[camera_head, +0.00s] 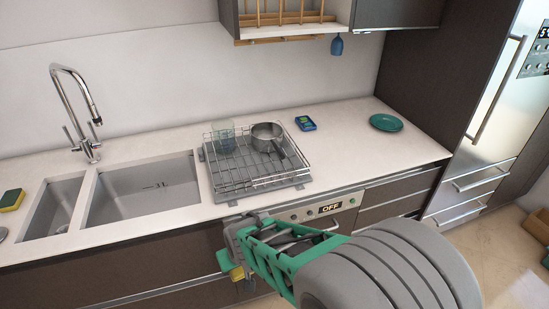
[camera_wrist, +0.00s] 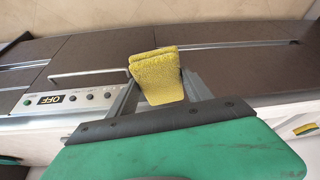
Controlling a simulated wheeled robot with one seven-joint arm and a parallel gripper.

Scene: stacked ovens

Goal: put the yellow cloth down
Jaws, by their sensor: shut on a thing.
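The yellow cloth (camera_wrist: 158,76) is folded and held between the fingers of my gripper (camera_wrist: 165,90) in the wrist view. In the head view my gripper (camera_head: 238,268) is low in front of the counter's drawers, and a small part of the yellow cloth (camera_head: 237,273) shows below it. The rest of the cloth is hidden there by my gripper. My gripper is shut on the cloth, which is below the counter top and in front of the cabinet fronts.
A wire dish rack (camera_head: 235,183) holds a glass (camera_head: 223,134) and a metal pot (camera_head: 267,133). Left of it are the double sink (camera_head: 145,190), faucet (camera_head: 85,120) and a yellow-green sponge (camera_head: 11,199). A teal plate (camera_head: 386,122) lies right; bare counter (camera_head: 345,145) surrounds it.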

